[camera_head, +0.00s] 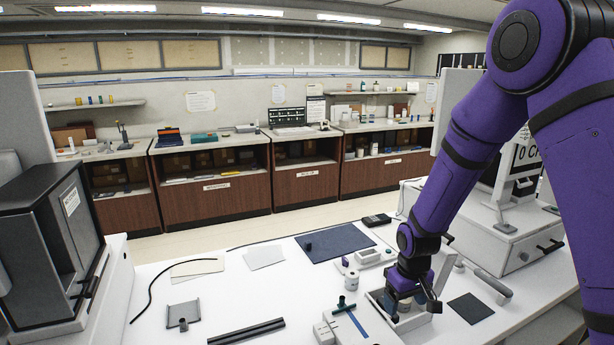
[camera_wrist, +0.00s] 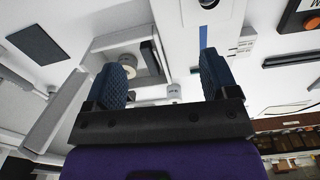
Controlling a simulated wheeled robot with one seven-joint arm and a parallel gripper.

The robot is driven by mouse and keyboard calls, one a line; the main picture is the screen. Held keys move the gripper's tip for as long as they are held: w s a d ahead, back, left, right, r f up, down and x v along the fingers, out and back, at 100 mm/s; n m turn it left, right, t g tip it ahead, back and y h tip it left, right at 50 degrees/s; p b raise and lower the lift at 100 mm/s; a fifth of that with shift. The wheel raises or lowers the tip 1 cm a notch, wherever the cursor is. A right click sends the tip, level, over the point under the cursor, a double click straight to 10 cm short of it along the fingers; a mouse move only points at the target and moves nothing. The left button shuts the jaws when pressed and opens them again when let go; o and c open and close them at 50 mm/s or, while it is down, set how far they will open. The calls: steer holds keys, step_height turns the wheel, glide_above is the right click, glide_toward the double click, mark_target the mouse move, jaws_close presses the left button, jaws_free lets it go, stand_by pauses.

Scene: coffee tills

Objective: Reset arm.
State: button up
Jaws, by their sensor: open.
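My gripper (camera_head: 408,298) is at the end of my purple arm, low over a small white open-topped tray (camera_head: 412,325) on the white counter. In the wrist view its two dark blue ridged fingers (camera_wrist: 165,75) stand wide apart. Nothing is clasped between them. A small white cylinder (camera_wrist: 174,91) shows in the gap beyond the fingers, apart from them. A pale round item (camera_wrist: 128,59) lies in a white tray and is partly hidden behind one finger. In the head view the gripper hides most of the tray's inside.
A small white jar (camera_head: 351,280) and a green-topped item (camera_head: 342,306) stand left of my gripper. A dark square pad (camera_head: 470,308) and a till (camera_head: 500,240) are to the right. A dark mat (camera_head: 335,243) lies behind. A black machine (camera_head: 50,240) stands far left.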

steer(key=s+d+r+m+t, duration=0.15)
steer(key=s+r, duration=0.35)
steer(key=r, duration=0.7)
steer(key=s+d+r+m+t, duration=0.1)
steer(key=s+d+r, duration=0.25)
steer(key=r, duration=0.75)
steer(key=s+d+r+t, duration=0.1)
steer(key=s+r, duration=0.4)
steer(key=s, duration=0.4)
steer(key=s+r+m+t, duration=0.1)
steer(key=s+r, duration=0.4)
steer(key=s, duration=0.4)
steer(key=shift+s+d+r, duration=0.15)
steer(key=shift+d, duration=0.25)
